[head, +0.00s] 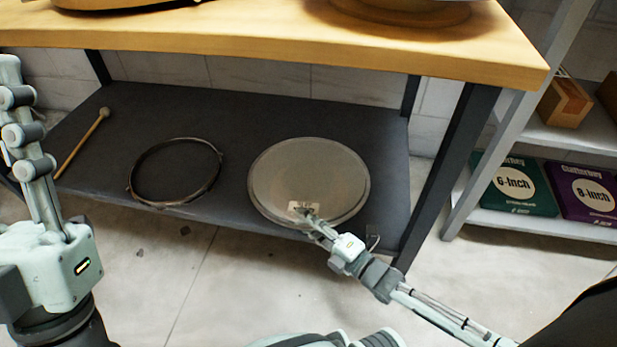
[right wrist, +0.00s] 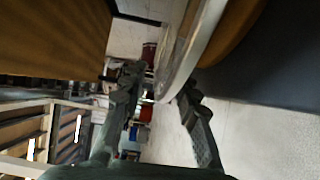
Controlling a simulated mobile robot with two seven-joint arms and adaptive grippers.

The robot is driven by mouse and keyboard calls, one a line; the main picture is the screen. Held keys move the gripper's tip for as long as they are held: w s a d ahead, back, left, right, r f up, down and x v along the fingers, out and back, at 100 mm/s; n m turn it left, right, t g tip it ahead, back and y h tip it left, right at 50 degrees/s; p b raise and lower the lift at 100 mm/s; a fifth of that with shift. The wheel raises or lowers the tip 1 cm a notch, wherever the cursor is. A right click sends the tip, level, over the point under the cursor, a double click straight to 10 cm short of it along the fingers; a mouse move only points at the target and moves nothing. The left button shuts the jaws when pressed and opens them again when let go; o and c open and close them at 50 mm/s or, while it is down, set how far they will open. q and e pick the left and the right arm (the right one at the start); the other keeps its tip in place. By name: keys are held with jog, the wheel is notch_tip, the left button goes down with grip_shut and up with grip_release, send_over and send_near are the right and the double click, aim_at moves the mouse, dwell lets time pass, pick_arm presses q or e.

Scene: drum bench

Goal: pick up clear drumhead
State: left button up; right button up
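The clear drumhead (head: 310,180), a round greyish see-through disc with a pale rim, is at the lower shelf (head: 240,115) of the bench, its near edge close to the shelf's front edge. My right gripper (head: 304,211) is at its near rim. In the right wrist view, the drumhead's rim (right wrist: 190,62) comes in between the two separated fingers of the right gripper (right wrist: 160,88), nearer the right-hand finger. I see a gap on the other side. My left gripper (head: 22,125) is raised at the far left, away from the drumhead; its finger opening is unclear.
A dark drum hoop (head: 133,186) and a mallet (head: 82,143) lie on the same shelf, left of the drumhead. The wooden bench top (head: 290,48) overhangs above. A dark bench leg (head: 447,170) stands right. Further right, a grey rack holds boxes (head: 515,185).

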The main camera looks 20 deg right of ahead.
jog(key=x, duration=0.3)
jog(key=shift+w+a, duration=0.1)
jog(key=shift+c, duration=0.4)
grip_shut()
